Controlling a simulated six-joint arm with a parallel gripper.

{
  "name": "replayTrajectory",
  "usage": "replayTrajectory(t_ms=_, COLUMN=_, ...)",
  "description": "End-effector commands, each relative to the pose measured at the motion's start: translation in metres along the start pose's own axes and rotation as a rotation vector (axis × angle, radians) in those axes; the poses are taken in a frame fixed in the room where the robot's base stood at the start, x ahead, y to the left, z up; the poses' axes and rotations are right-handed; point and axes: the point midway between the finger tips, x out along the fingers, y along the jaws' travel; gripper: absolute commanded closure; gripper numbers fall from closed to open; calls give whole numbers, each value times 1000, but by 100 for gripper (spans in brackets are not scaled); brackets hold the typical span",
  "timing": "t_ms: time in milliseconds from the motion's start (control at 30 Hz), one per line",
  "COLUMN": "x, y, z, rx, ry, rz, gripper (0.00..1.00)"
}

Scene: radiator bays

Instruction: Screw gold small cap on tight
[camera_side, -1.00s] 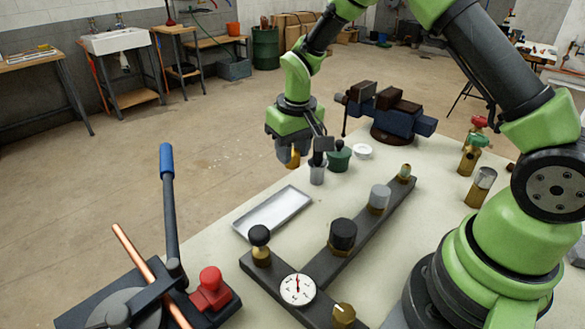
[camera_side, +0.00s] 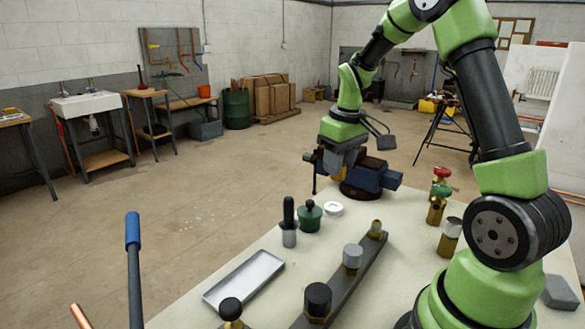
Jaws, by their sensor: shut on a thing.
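My gripper (camera_side: 341,168) is in the air, in front of the blue vise in the picture. It is shut on a small gold cap (camera_side: 341,174), which shows only partly between the fingers. Grey (camera_side: 352,257) and black (camera_side: 318,300) caps sit on other fittings of the bar.
A vise (camera_side: 372,180) stands at the bench's far edge. A grey cup with a dark handle (camera_side: 289,234), a green pot (camera_side: 310,217), a white ring (camera_side: 333,208) and a shallow tray (camera_side: 243,281) stand left of the bar. Brass valves (camera_side: 437,207) stand at right.

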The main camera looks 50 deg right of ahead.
Motion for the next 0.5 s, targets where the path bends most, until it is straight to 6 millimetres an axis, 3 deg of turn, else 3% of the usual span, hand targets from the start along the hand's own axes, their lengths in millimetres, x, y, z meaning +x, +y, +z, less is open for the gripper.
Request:
replayTrajectory(t_ms=33, x=-2, y=18, z=13, rx=15, ry=1, rz=1, gripper=90)
replayTrajectory(t_ms=200, x=-5, y=52, z=45, rx=9, ry=6, rz=3, gripper=90)
replayTrajectory(t_ms=367, x=-7, y=70, z=68, rx=9, ry=10, rz=5, gripper=90)
replayTrajectory(t_ms=500, x=14, y=69, z=71, rx=1, ry=5, rz=0, gripper=90)
